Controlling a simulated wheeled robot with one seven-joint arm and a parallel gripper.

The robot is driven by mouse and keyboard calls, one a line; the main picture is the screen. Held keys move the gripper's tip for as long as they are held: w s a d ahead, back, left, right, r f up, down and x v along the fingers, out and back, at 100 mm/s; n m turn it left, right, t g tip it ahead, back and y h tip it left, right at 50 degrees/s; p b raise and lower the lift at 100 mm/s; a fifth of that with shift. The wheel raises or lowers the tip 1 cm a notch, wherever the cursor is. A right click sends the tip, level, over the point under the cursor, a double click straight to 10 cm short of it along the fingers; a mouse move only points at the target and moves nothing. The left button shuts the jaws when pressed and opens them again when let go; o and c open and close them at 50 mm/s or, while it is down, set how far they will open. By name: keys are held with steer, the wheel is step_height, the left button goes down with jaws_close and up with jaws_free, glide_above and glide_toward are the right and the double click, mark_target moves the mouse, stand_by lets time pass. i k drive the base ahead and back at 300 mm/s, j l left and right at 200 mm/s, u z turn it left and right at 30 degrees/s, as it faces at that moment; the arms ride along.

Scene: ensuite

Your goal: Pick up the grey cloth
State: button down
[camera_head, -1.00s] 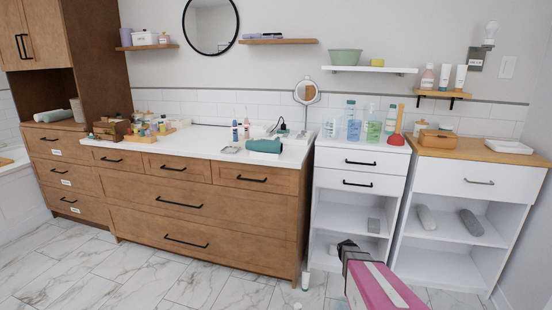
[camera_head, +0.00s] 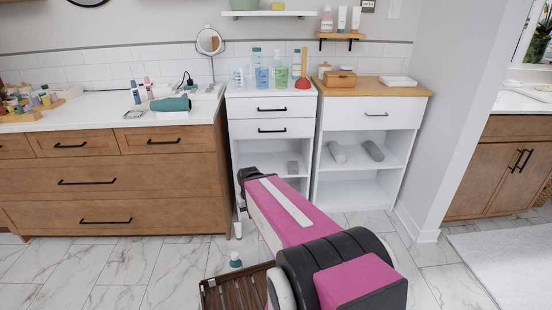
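Two grey rolled or folded pieces lie on the open shelf of the right white cabinet, a lighter left one (camera_head: 337,152) and a darker right one (camera_head: 374,150). A smaller grey block-like piece (camera_head: 292,167) lies on the open shelf of the left white cabinet, partly behind my arm. I cannot tell for sure which is the grey cloth. My pink and black arm reaches up from the bottom of the view, in front of the left cabinet. I cannot make out gripper fingers; the arm's far end is dark and the gripper is not clearly in view.
A plunger (camera_head: 304,70) and several bottles stand on the left white cabinet (camera_head: 272,101). A wooden box (camera_head: 339,79) sits on the right cabinet's top (camera_head: 376,91). A brown slatted item (camera_head: 222,293) and a small bottle (camera_head: 235,261) are on the floor. A wall juts out at right.

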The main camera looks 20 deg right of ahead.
mark_target(292, 166)
steer(key=k+j, duration=0.2)
steer(key=k, duration=0.3)
steer(key=k+j, duration=0.25)
steer(key=k, duration=0.25)
steer(key=z, duration=0.1)
steer(key=i+l+z, duration=0.1)
steer(key=z, duration=0.35)
steer(key=i+z, duration=0.25)
steer(key=z, duration=0.2)
steer(key=i+j+z, duration=0.2)
steer(key=i, duration=0.45)
steer(key=i+j+z, duration=0.2)
steer(key=i, duration=0.45)
steer(key=l, duration=0.1)
